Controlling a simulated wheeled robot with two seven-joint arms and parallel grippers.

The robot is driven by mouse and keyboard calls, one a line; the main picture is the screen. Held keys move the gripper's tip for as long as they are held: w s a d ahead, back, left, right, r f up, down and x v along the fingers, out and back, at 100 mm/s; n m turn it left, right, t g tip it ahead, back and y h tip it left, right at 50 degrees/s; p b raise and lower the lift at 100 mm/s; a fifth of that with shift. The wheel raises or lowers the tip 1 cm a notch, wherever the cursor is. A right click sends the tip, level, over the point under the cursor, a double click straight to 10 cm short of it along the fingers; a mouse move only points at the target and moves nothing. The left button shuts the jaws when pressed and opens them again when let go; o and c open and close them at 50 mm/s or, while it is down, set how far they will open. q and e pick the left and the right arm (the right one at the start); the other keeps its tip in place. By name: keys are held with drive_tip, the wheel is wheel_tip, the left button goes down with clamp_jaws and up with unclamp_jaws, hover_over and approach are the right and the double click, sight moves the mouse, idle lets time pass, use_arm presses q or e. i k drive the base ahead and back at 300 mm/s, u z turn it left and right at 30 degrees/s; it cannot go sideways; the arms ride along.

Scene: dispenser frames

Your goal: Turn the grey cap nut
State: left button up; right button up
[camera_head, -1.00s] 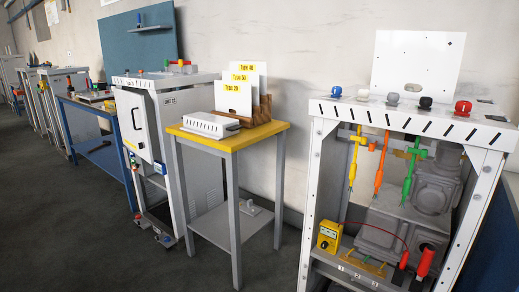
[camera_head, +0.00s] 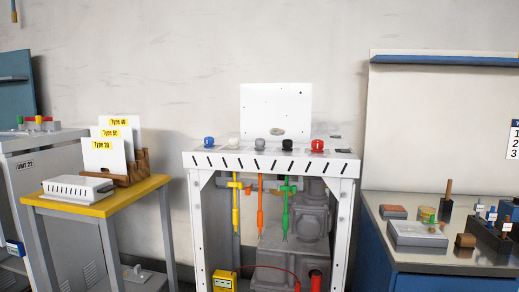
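The grey cap nut (camera_head: 260,144) sits on the top of the white dispenser frame (camera_head: 197,160), in the middle of a row of caps. To its left are a white cap (camera_head: 234,142) and a blue cap (camera_head: 209,142). To its right are a black cap (camera_head: 288,145) and a red cap (camera_head: 317,146). Neither of my grippers shows in the head view.
A yellow-topped table (camera_head: 75,207) with a grey box (camera_head: 78,188) and type cards (camera_head: 102,157) stands left of the frame. A blue workbench (camera_head: 440,268) with blocks and tools stands close on the right. An upright white panel (camera_head: 276,109) rises behind the caps.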

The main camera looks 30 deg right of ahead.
sight(260, 142)
drive_tip(key=u, duration=3.15)
drive_tip(key=k, duration=1.9)
drive_tip(key=z, duration=2.4)
